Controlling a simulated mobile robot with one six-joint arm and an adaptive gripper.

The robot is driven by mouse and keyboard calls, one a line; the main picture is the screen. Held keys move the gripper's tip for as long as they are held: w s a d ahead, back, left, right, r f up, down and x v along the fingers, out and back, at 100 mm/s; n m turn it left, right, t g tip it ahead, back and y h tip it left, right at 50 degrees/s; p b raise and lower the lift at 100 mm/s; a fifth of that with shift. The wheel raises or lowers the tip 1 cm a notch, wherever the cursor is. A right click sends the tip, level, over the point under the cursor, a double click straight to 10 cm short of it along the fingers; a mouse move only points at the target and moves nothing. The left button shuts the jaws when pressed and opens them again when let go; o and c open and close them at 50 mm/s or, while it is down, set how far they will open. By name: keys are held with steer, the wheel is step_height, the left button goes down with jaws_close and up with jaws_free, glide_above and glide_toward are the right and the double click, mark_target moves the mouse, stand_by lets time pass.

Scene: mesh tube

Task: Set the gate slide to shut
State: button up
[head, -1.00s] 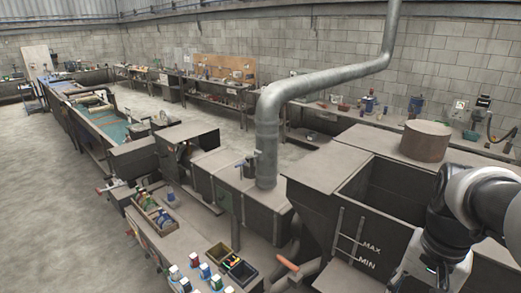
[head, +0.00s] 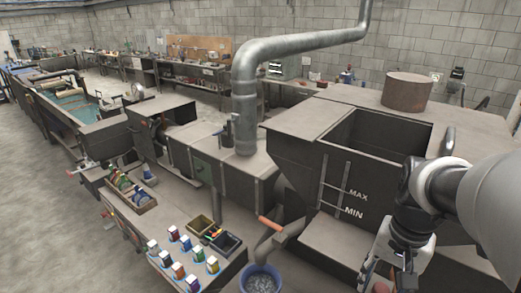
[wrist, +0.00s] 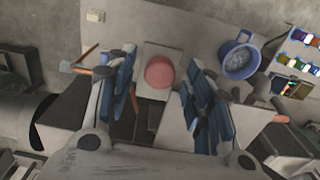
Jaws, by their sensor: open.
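In the wrist view, a round red knob (wrist: 160,72) sits on a light grey plate, framed between the blue-padded fingers of my gripper (wrist: 158,88). The fingers are spread apart and not closed on the knob. In the head view, my gripper (head: 383,270) is low at the right, partly cut off by the bottom edge. An orange handle (head: 270,222) sticks out by the pipe below the hopper (head: 310,170). What seems to be this handle also shows right of my fingers in the wrist view (wrist: 280,118). I cannot tell for sure which part is the gate slide.
A blue bucket (head: 262,280) with grey contents stands under the pipe; it also shows in the wrist view (wrist: 240,58). Small coloured cartons (head: 178,270) and dark trays (head: 226,243) cover the bench left of it. A galvanised duct (head: 245,100) rises behind.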

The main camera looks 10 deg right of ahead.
steer(key=shift+c, duration=0.3)
jaws_close()
stand_by(0.4)
